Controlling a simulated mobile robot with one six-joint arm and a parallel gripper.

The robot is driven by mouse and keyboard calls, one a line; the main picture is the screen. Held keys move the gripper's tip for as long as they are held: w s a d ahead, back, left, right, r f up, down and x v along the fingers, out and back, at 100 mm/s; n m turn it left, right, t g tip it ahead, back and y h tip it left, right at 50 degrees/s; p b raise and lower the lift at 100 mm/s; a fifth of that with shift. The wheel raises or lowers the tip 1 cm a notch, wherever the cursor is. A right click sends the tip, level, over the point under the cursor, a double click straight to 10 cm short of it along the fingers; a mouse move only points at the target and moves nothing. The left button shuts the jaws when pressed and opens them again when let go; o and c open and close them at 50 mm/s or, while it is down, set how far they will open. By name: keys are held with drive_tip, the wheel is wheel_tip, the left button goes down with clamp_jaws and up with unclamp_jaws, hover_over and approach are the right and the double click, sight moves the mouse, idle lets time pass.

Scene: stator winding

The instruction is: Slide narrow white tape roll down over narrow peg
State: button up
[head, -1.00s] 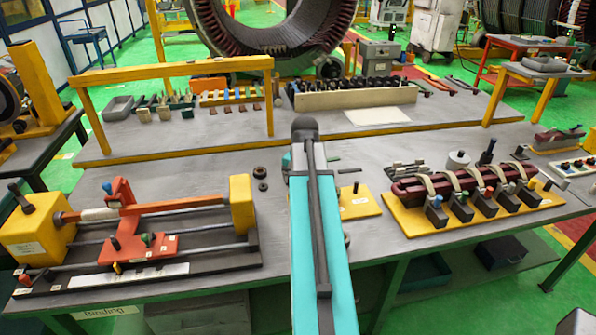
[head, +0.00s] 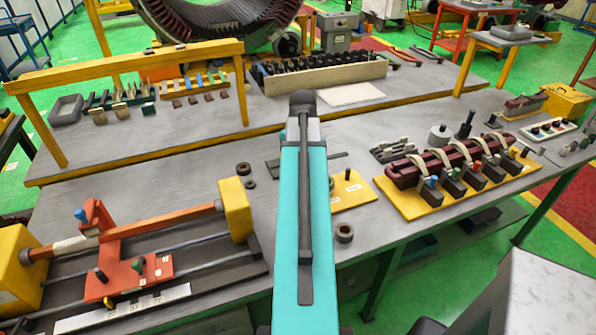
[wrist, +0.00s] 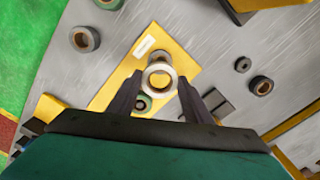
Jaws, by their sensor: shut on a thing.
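The white tape roll (wrist: 159,69) is between the two fingertips of my gripper (wrist: 159,80) in the wrist view. The gripper is shut on it, and its ring opening faces the camera. Under it is a yellow board (wrist: 188,52) with a white label, also in the head view (head: 352,194). A short dark peg (head: 347,174) stands on that board in the head view. In the wrist view a round greenish-dark piece (wrist: 142,103) shows on the board below the roll. My arm hides the gripper and roll in the head view. I cannot tell whether roll and peg line up.
A dark roll (head: 344,233) stands near the table's front edge; two small rolls (head: 243,168) (head: 250,184) lie left of my arm. A winding fixture (head: 135,260) fills the left. A yellow base with a wrapped coil (head: 440,165) stands right.

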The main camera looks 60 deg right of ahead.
drive_tip(key=shift+f, duration=0.15)
drive_tip(key=shift+f+b, duration=2.05)
drive_tip(key=shift+f, duration=0.5)
drive_tip(key=shift+f+b, duration=0.3)
drive_tip(key=shift+f, duration=0.65)
drive_tip(key=o, duration=1.1)
drive_tip(key=shift+r, duration=0.1)
wheel_tip(320, 180, up, 14)
drive_tip(key=p, duration=1)
drive_tip(key=shift+f, duration=0.25)
